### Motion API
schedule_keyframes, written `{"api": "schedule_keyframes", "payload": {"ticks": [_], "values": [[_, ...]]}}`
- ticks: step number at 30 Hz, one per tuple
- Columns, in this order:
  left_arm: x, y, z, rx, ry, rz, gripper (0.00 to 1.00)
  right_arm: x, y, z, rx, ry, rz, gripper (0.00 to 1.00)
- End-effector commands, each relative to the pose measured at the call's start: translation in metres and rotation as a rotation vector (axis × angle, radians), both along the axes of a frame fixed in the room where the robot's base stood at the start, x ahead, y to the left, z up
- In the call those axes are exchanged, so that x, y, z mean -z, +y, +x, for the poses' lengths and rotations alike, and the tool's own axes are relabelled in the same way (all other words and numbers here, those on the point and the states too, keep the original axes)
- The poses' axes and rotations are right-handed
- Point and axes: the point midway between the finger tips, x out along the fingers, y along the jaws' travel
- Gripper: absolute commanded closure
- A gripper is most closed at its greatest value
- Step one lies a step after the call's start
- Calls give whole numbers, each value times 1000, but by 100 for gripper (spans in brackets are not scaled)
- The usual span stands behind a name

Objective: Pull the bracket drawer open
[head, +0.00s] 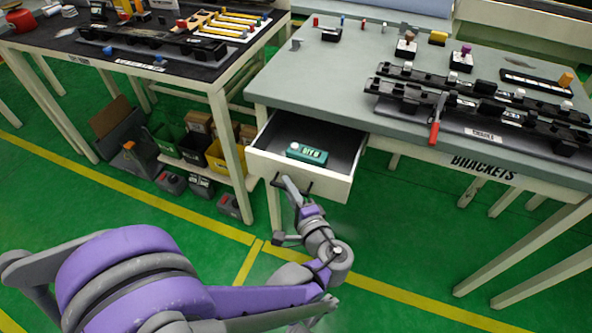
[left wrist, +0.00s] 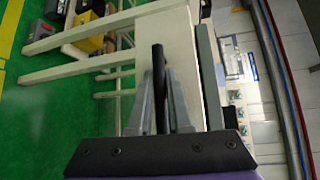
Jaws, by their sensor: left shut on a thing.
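The bracket drawer (head: 258,163) is a white drawer with a dark inside, under the left end of the grey-topped table. It stands pulled well out. A teal box with a white round spot (head: 307,153) lies inside it. My left gripper (head: 292,186) is at the drawer front, shut on the dark bar handle. In the left wrist view the handle (left wrist: 159,75) shows as a dark bar between the two grey fingers (left wrist: 160,100). My right gripper is not in view.
The grey tabletop (head: 300,80) carries black rails, clips and a red-handled tool (head: 435,132). A "BRACKETS" label (head: 484,168) is on its front edge. A second bench (head: 150,62) stands left, with bins (head: 222,158) below. The green floor in front is clear.

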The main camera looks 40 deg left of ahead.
Motion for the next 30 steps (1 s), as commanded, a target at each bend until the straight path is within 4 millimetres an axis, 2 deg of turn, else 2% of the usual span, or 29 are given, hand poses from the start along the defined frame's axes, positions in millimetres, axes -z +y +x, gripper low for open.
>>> {"api": "schedule_keyframes", "payload": {"ticks": [6, 19, 20, 24, 25, 30], "values": [[0, -5, -18, 2, 0, 0, 100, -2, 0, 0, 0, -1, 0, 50], [0, -5, -22, 0, 0, 0, 100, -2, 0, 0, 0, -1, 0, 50], [0, -6, -22, 0, 0, 0, 81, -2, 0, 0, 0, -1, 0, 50], [0, -5, -22, 0, 0, 0, 56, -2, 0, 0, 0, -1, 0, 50], [0, -5, -22, 0, 0, 0, 53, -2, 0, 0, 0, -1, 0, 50], [0, -5, -22, 0, 0, 0, 53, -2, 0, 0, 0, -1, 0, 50]]}}
